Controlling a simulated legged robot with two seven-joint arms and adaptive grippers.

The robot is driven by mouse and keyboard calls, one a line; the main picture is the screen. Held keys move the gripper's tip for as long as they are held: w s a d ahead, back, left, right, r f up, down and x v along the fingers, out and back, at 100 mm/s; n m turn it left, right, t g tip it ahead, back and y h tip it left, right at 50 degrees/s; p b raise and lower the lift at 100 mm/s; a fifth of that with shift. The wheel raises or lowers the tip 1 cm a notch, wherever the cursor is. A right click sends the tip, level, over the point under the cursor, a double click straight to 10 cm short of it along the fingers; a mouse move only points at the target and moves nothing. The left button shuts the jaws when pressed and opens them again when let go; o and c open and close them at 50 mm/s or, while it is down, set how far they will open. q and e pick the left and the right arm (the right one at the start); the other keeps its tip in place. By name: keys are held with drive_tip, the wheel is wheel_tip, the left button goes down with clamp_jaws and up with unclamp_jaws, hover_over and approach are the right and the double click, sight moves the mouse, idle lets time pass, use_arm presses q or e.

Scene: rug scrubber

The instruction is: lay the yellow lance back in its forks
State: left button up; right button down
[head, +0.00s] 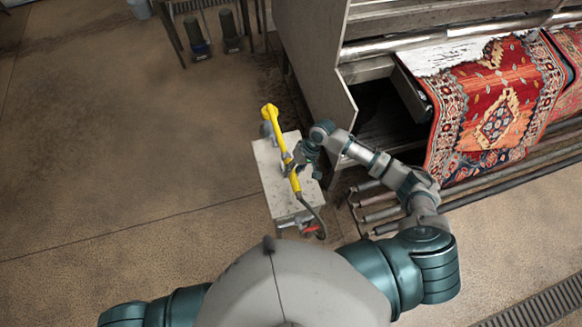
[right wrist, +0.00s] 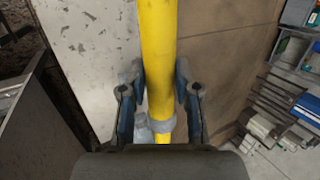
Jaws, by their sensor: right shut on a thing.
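The yellow lance (head: 272,122) runs lengthwise over a pale metal stand (head: 270,178) in the head view, its bent head past the stand's far end. My right gripper (head: 297,162) is shut on the lance near its middle. In the right wrist view the yellow shaft (right wrist: 159,30) passes between both fingers (right wrist: 160,85), with a grey collar (right wrist: 162,126) around it. A grey fork-like piece (head: 265,130) shows beside the lance at the stand's far end. I cannot tell whether the lance rests in it or hangs above. My left gripper is out of view.
A dark hose (head: 316,217) curves from the lance's near end, close to a red part (head: 312,229). The big machine (head: 317,60) with a patterned rug (head: 497,115) and metal rollers stands right of the stand. Open floor (head: 130,130) lies to the left.

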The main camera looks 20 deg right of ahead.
drive_tip(key=shift+d+f, duration=0.15)
drive_tip(key=shift+f, duration=0.25)
drive_tip(key=shift+d+f+b, duration=0.25)
drive_tip(key=shift+f+b, duration=0.45)
drive_tip(key=shift+f, duration=0.2)
drive_tip(key=shift+a+f+b, duration=0.15)
drive_tip(key=shift+f+b, duration=0.5)
drive_tip(key=b+x, duration=0.2)
drive_tip(key=shift+w+f+b, duration=0.15)
drive_tip(key=shift+f+b, duration=0.05)
drive_tip(key=shift+b, duration=0.2)
drive_tip(key=shift+d+f+b, duration=0.25)
drive_tip(key=shift+f, duration=0.55)
drive_tip(key=shift+d+f+b, duration=0.2)
drive_tip(key=shift+f+b, duration=0.05)
drive_tip(key=shift+f, duration=0.9)
drive_tip(key=shift+a+f, duration=0.15)
drive_tip(key=shift+a, duration=0.1)
drive_tip(key=shift+d, duration=0.15)
